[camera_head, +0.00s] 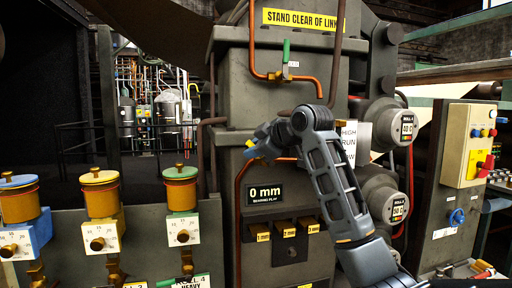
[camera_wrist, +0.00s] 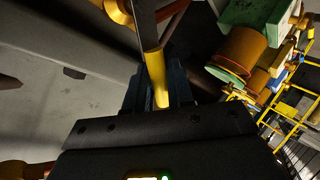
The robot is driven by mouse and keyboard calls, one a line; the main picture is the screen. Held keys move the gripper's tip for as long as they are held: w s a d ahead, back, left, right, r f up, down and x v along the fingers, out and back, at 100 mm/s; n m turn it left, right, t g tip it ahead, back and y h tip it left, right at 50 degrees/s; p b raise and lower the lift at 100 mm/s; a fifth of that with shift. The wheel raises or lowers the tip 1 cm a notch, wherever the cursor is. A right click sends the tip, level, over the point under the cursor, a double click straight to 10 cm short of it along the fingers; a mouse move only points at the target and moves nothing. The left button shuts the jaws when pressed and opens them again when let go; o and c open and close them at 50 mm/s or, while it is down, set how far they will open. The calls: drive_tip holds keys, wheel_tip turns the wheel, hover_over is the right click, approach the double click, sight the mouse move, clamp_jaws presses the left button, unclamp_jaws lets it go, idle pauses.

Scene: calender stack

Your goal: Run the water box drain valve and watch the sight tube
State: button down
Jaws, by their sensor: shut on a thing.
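In the head view my gripper (camera_head: 262,146) is raised in front of the grey machine box, at the left end of my arm. In the wrist view my gripper (camera_wrist: 158,88) is shut on a yellow lever handle (camera_wrist: 154,66), which lies between the dark fingers. The handle joins a dark bar above it. I cannot tell from the wrist view whether this is the drain valve. A white plate reading HIGH, RUN and a partly covered last word (camera_head: 348,136) stands right of the box. My arm covers part of it, and I cannot make out a tube or water level.
Above is a green-handled valve (camera_head: 286,52) on a copper pipe. Below my gripper are a 0 mm display (camera_head: 265,194) and several yellow-topped tabs. Brass oil cups (camera_head: 102,194) stand at left. A control box (camera_head: 467,146) with a red knob is at right.

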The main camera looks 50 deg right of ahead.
idle(0.4)
drive_tip(key=c, duration=1.1)
unclamp_jaws()
drive_tip(key=b+v, duration=0.1)
drive_tip(key=v, duration=0.6)
drive_tip(key=shift+s+a, duration=0.15)
drive_tip(key=shift+s, duration=0.2)
idle(5.0)
